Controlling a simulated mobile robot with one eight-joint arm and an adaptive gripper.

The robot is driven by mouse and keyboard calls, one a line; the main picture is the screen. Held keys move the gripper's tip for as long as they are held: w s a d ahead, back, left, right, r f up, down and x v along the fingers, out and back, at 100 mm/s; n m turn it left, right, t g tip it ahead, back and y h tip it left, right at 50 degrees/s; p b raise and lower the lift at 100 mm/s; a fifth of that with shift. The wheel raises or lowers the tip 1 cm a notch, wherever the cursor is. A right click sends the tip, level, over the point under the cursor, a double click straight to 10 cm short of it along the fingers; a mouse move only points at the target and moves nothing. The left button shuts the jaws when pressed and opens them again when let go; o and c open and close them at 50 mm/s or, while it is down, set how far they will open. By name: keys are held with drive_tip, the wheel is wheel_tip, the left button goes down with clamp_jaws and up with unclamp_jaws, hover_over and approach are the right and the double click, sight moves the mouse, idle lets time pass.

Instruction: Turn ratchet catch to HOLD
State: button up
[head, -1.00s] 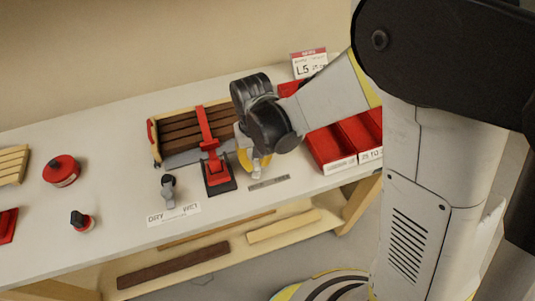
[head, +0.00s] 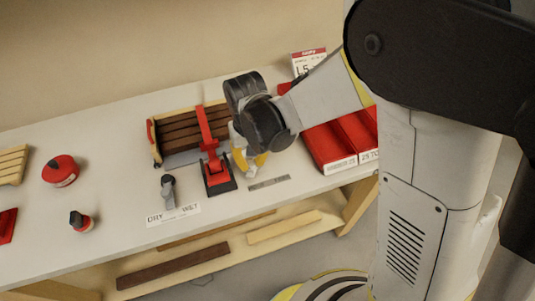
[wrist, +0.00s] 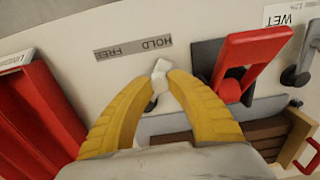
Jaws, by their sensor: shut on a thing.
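The ratchet catch is a small pale grey lever (wrist: 160,72) between the yellow fingertips of my gripper (wrist: 158,88) in the wrist view. My gripper is shut on it. The lever's tip points up in that view, toward the HOLD end of the grey HOLD/FREE label (wrist: 133,47), with a gap between them. In the head view, my gripper (head: 247,165) is low over the bench, right of the red clamp, and its wrist hides most of the catch. The label (head: 269,183) lies just in front. The catch's base is hidden.
The red clamp lever (head: 215,160) stands close beside my gripper, also in the wrist view (wrist: 250,52). Behind it is a brown slatted piece (head: 180,130). Red bins (head: 325,150) are on the right. A small grey lever (head: 168,187) stands by the DRY/WET label (head: 173,214).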

drive_tip(key=o, duration=0.9)
wheel_tip(320, 180, up, 9)
drive_tip(key=p, duration=0.6)
drive_tip(key=shift+p, duration=0.3)
drive_tip(key=s+d+r+m+t+b, duration=0.1)
drive_tip(key=s+d+r+t+b, duration=0.1)
drive_tip(key=d, duration=0.5)
drive_tip(key=s+d+r+m+t+b, duration=0.1)
drive_tip(key=s+d+r+t+b, duration=0.1)
drive_tip(key=d, duration=0.4)
drive_tip(key=s+d+r+m+t+b, duration=0.1)
drive_tip(key=s+d+r+t+b, duration=0.2)
drive_tip(key=d, duration=0.4)
drive_tip(key=shift+s+d+r+b, duration=0.1)
drive_tip(key=shift+s+d+b, duration=0.15)
drive_tip(key=shift+s, duration=0.25)
drive_tip(key=shift+s+d+b, duration=0.1)
drive_tip(key=shift+s+b, duration=0.25)
drive_tip(key=shift+s, duration=0.1)
